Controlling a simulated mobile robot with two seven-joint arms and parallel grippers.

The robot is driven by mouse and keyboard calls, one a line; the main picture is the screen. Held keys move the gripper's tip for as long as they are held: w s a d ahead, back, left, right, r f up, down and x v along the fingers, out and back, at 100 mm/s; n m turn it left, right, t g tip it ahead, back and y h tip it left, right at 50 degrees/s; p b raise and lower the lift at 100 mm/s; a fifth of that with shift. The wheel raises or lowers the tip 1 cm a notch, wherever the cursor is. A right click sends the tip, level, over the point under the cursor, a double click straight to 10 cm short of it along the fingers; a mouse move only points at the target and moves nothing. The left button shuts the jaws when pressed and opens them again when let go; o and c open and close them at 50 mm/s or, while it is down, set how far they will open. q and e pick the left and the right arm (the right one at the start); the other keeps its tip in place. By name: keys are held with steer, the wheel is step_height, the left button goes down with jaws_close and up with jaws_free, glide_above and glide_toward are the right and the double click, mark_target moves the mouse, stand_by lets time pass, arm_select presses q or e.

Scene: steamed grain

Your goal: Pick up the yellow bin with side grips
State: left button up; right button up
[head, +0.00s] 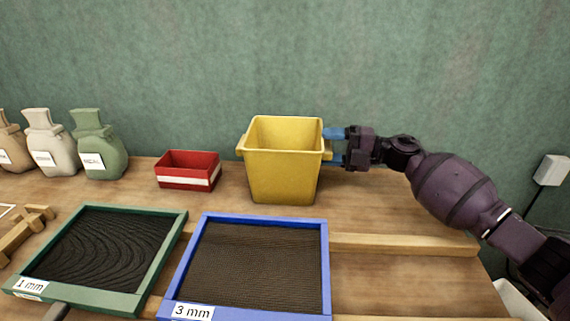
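The yellow bin (284,175) stands upright on the wooden table near the green wall. It tapers toward its base, and a small grip sticks out on each side below the rim. My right gripper (332,147) reaches in from the right at the bin's right grip. Its blue fingers are apart, one above and one below that grip; I cannot tell whether they touch it. The left grip (240,152) is free. My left gripper is not in view.
A red box (188,171) stands left of the bin, with several sacks (99,147) farther left. A green-framed sieve (175,228) and a blue-framed sieve (324,262) lie in front, near a wooden rail (405,244). The table right of the bin is clear under my arm.

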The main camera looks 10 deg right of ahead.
steer(key=c, duration=0.7)
steer(key=shift+c, duration=0.9)
steer(key=shift+r, duration=0.2)
